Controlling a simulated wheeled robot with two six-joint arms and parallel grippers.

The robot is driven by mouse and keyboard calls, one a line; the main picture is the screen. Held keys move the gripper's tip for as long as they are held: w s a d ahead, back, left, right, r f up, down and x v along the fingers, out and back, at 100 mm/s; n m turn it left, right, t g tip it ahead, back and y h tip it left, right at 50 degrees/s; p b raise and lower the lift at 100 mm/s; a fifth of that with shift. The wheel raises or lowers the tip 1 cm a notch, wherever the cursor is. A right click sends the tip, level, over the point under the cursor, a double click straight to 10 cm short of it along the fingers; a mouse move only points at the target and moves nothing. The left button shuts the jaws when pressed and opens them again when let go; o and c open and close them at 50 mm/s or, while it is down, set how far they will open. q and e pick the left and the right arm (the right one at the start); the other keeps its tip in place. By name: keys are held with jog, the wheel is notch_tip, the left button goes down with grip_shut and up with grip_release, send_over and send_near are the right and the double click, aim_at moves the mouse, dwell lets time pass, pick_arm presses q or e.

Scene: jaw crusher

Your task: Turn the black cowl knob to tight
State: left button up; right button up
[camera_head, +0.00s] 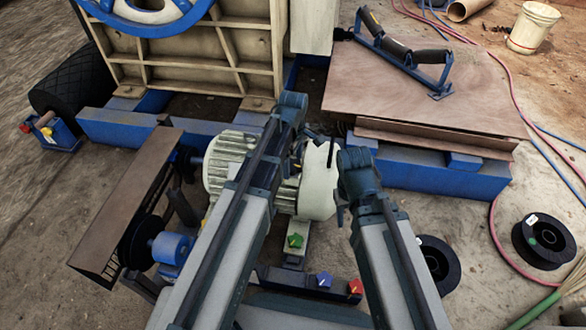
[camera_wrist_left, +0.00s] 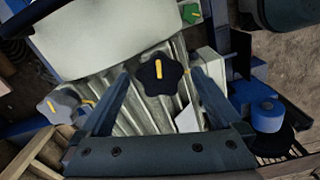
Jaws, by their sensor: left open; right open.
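The black cowl knob (camera_wrist_left: 157,75), a lobed knob with a yellow pointer mark, shows in the left wrist view above the ribbed motor housing. Its yellow mark stands nearly upright in that picture. My left gripper (camera_wrist_left: 160,82) is open, with one finger on each side of the black knob; a gap shows on both sides. In the head view my left arm reaches over the pale motor (camera_head: 226,158), and the black knob cannot be made out there. My right gripper (camera_head: 341,208) is open and empty, beside the motor's white rounded cowl (camera_head: 318,183).
A grey knob (camera_wrist_left: 58,106) and a green knob (camera_wrist_left: 192,13) are near the black one. A blue knob (camera_head: 325,280) and a red knob (camera_head: 355,287) sit on a low bar. A brown guard (camera_head: 130,205) stands left; black spools (camera_head: 543,241) lie right.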

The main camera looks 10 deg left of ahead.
pick_arm(q)
jog(key=shift+f, duration=0.15)
jog(key=c, duration=1.4)
jog(key=shift+m, duration=0.3)
jog(key=m, duration=0.4)
jog(key=shift+m, duration=0.3)
jog(key=m, duration=0.5)
jog(key=shift+m, duration=0.3)
jog(key=m, duration=1)
